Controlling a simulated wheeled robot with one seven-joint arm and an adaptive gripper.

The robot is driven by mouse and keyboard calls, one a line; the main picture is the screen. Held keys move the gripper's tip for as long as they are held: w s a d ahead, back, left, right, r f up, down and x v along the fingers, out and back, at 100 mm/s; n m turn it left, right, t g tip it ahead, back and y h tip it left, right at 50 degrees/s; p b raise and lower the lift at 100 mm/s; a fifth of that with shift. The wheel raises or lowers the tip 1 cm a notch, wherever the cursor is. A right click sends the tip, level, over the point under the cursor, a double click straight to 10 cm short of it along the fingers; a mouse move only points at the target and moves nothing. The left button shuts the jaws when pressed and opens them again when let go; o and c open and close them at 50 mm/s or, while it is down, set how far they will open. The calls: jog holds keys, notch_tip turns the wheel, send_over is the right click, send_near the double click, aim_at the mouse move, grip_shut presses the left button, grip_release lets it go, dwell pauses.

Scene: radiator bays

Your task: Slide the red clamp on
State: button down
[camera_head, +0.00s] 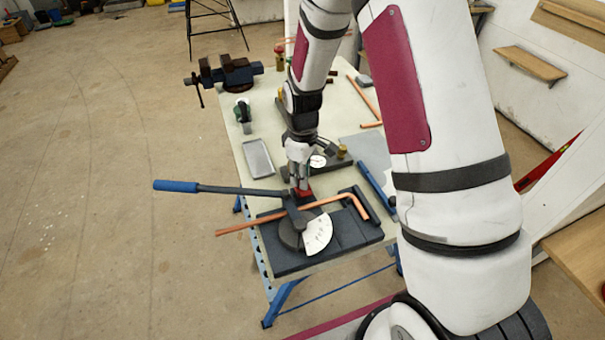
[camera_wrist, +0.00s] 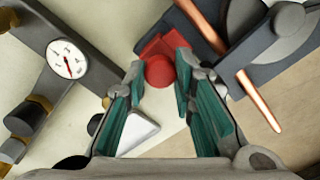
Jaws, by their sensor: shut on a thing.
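The red clamp (camera_head: 303,194) sits at the tips of my gripper (camera_head: 299,180), just behind the pipe bender. In the wrist view my gripper (camera_wrist: 160,75) is shut on the red clamp (camera_wrist: 160,70), with a fingertip on either side of its round knob. The clamp's blocky red body lies beyond the knob, beside the bender's dark base. A bent copper pipe (camera_head: 262,222) runs across the bender (camera_head: 347,237); it also shows in the wrist view (camera_wrist: 258,100). Whether the clamp touches the pipe or the base I cannot tell.
The bender's blue-handled lever (camera_head: 230,189) reaches out to the left past the table edge. A grey tray (camera_head: 258,158), a unit with a dial gauge (camera_wrist: 67,59) and a vise (camera_head: 228,74) are on the table (camera_head: 232,140).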

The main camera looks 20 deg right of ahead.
aim_at(307, 196)
jog(key=s+p, duration=0.1)
jog(key=s, duration=0.2)
jog(key=shift+s+r+p, duration=0.1)
jog(key=shift+s+p, duration=0.2)
jog(key=shift+p, duration=0.05)
jog(key=c, duration=1.3)
grip_release()
jog(key=shift+s, duration=0.1)
jog(key=shift+r, duration=0.1)
notch_tip(307, 196, up, 12)
jog(key=shift+f, duration=0.2)
